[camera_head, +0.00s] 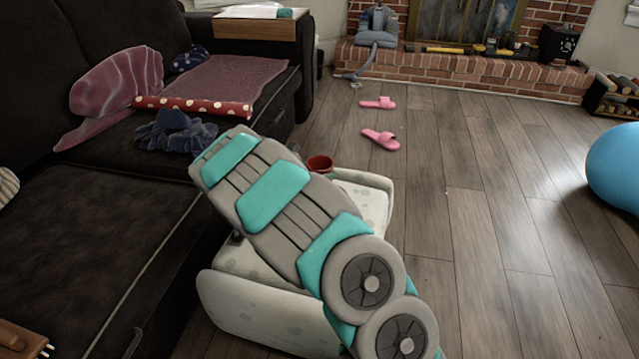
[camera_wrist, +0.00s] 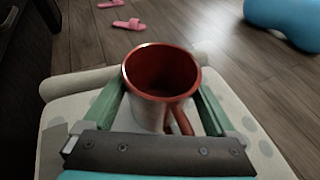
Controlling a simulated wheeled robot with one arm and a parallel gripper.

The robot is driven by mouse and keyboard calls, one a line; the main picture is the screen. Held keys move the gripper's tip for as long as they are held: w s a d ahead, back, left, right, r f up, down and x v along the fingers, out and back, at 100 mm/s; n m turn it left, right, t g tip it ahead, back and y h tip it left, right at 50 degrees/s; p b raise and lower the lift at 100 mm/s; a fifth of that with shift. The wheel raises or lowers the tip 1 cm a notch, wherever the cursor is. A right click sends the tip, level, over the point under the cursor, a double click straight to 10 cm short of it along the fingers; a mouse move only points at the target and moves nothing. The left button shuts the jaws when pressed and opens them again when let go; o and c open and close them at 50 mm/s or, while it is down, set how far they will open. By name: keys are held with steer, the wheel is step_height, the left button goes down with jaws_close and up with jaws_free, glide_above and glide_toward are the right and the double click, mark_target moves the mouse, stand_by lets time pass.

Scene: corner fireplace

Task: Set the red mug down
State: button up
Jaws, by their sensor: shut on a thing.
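The red mug (camera_wrist: 162,78) has a red rim, inside and handle and a pale outer wall. It stands upright between the two green fingers of my gripper (camera_wrist: 163,108) in the wrist view, with its handle toward me. My gripper is shut on the mug, one finger on each side. The mug is over a pale spotted ottoman-like seat (camera_wrist: 60,112); I cannot tell whether its base touches. In the head view my arm hides most of the mug, and only its red rim (camera_head: 320,163) shows beyond the arm. The seat's front panel (camera_head: 265,318) also shows there.
A dark sofa (camera_head: 75,250) with a blanket (camera_head: 235,78) and a wrapped roll (camera_head: 195,106) is on the left. Pink slippers (camera_head: 380,139) lie on the wooden floor. A blue ball (camera_head: 615,168) is at the right. The floor between is clear.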

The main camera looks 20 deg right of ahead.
steer(key=shift+f, duration=1.75)
steer(key=shift+f+b, duration=0.2)
steer(key=shift+b, duration=0.1)
steer(key=o, duration=1.4)
steer(key=shift+r, duration=0.1)
